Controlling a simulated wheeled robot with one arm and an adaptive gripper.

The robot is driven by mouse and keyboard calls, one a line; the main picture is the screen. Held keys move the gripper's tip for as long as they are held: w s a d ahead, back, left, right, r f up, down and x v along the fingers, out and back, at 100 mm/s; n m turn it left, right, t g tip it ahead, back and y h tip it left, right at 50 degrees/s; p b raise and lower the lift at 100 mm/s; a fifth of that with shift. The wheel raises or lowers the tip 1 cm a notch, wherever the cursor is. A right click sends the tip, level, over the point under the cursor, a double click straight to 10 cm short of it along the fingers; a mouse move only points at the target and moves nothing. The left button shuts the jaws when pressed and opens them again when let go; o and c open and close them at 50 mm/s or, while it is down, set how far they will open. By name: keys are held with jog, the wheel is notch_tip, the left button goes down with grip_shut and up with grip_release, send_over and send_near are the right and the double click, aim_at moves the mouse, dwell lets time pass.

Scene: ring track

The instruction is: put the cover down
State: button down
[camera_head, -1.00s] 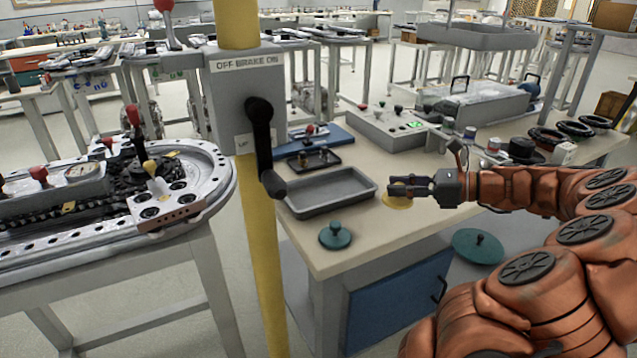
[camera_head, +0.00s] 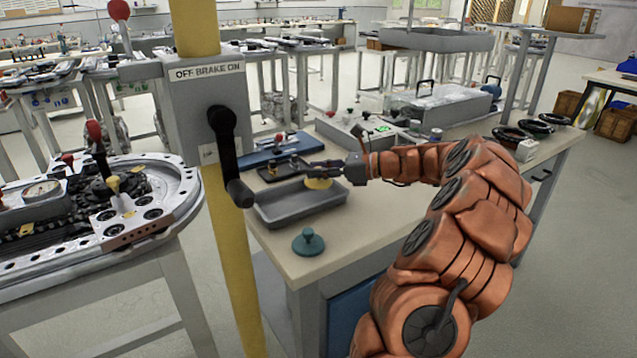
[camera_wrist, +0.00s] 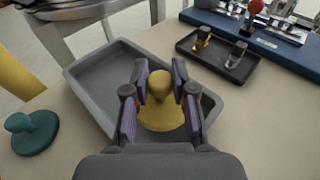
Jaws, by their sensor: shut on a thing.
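My gripper (camera_head: 314,171) is shut on the knob of a yellow cover (camera_head: 318,184). In the wrist view, my gripper's fingers (camera_wrist: 160,80) stand on both sides of the yellow knob, with the round flared base (camera_wrist: 162,118) below. The cover is upright over the right end of a shallow grey tray (camera_head: 272,217). The tray also shows in the wrist view (camera_wrist: 97,78), apparently empty on its open left side. I cannot tell whether the cover touches the tray floor. A teal cover with a knob (camera_head: 308,242) rests on the table; it also shows in the wrist view (camera_wrist: 35,132).
A small black tray (camera_head: 281,171) with small parts lies behind the grey tray. A grey control box (camera_head: 361,132) stands farther back. A yellow post (camera_head: 232,270) with a black crank handle (camera_head: 226,150) rises left of the table. The table front is mostly clear.

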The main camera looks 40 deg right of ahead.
aim_at(327, 181)
jog(key=shift+f+b, duration=0.35)
jog(key=shift+f, duration=1.35)
jog(key=shift+f, duration=0.2)
jog(key=c, duration=0.9)
grip_release()
jog(key=shift+c, duration=0.2)
jog(key=shift+s+d+r, duration=0.1)
jog(key=shift+r, duration=0.15)
jog(key=p+v, duration=0.1)
jog(key=v, duration=1)
jog(key=shift+s+d+r, duration=0.15)
jog(key=shift+s+d, duration=0.1)
jog(key=shift+s, duration=0.05)
